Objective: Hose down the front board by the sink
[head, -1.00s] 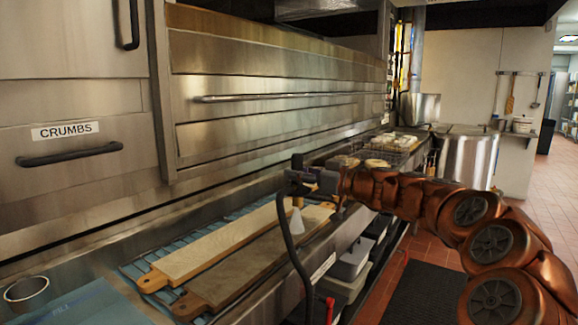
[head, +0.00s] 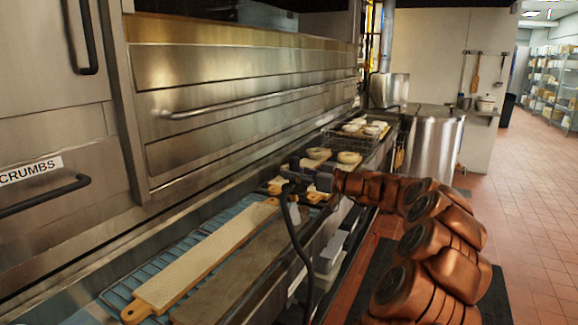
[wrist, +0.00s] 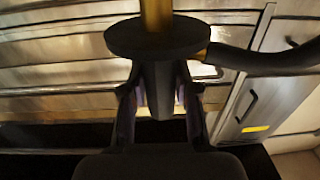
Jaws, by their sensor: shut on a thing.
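My gripper (head: 306,181) is shut on the hose's spray head (wrist: 158,85), with a finger on each side of it in the wrist view. The black hose (head: 299,255) hangs from it in a curve. A small pale cone (head: 295,213) shows under the head; I cannot tell whether it is water. The front board (head: 232,284), dark brown, lies on a blue slatted rack, its near end cut off by the picture. A paler board (head: 205,259) lies behind it. My gripper is above the far end of the boards, apart from them.
Smaller boards with bagels (head: 318,154) and a wire basket of bagels (head: 366,128) lie farther along the counter. Steel oven fronts (head: 240,100) line the left. Tiled floor (head: 515,200) is open at the right.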

